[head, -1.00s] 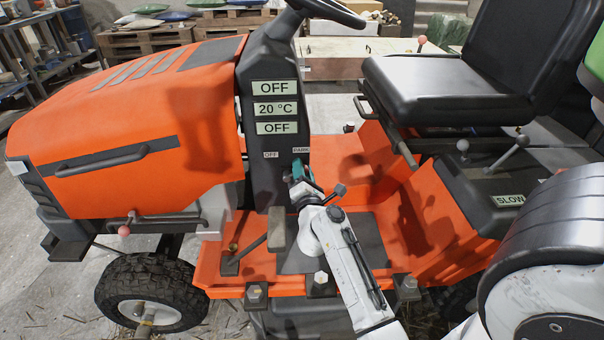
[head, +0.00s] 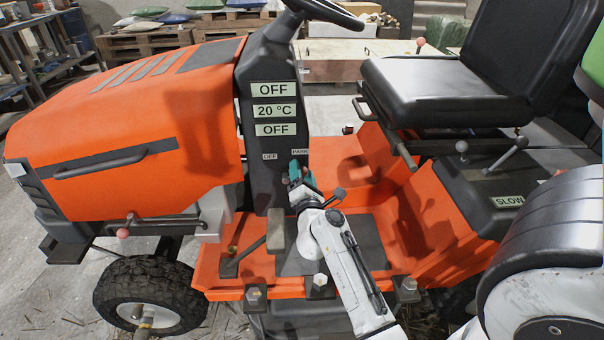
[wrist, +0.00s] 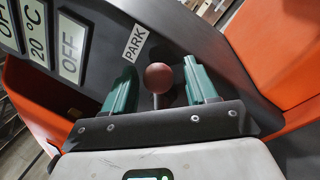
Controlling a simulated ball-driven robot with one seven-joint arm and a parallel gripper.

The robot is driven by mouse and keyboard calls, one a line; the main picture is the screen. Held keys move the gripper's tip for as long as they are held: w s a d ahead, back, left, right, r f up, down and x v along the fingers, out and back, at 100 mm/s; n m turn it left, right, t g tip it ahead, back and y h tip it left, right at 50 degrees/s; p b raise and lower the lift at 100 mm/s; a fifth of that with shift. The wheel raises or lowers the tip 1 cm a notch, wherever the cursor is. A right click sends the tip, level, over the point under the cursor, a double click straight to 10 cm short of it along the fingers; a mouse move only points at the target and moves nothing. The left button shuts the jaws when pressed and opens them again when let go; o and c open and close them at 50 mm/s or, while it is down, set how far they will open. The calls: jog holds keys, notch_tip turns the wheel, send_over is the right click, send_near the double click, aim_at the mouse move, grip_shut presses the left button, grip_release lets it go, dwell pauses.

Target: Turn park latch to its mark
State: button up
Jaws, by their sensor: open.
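The park latch shows in the wrist view as a dark red ball knob (wrist: 158,78) on a thin grey stem, standing out of the dark dash panel. The PARK label (wrist: 135,42) is just above and left of the knob. My gripper (wrist: 160,88) is open, with one green finger on each side of the knob. Small gaps seem to show between fingers and knob. In the head view my gripper (head: 299,172) is at the lower right of the dash panel, below the PARK label (head: 300,152), and hides the knob. An OFF label (head: 270,156) lies further left.
The dash panel carries display plates reading OFF, 20 °C and OFF (head: 275,110). A steering wheel (head: 335,12) is above. A grey pedal (head: 277,232) is just left of my arm. The black seat (head: 445,90) is to the right, and the orange hood (head: 130,110) to the left.

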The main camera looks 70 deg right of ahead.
jog(key=b+v, duration=0.2)
jog(key=v, duration=0.8)
jog(key=shift+a, duration=0.25)
jog(key=shift+s+f, duration=0.15)
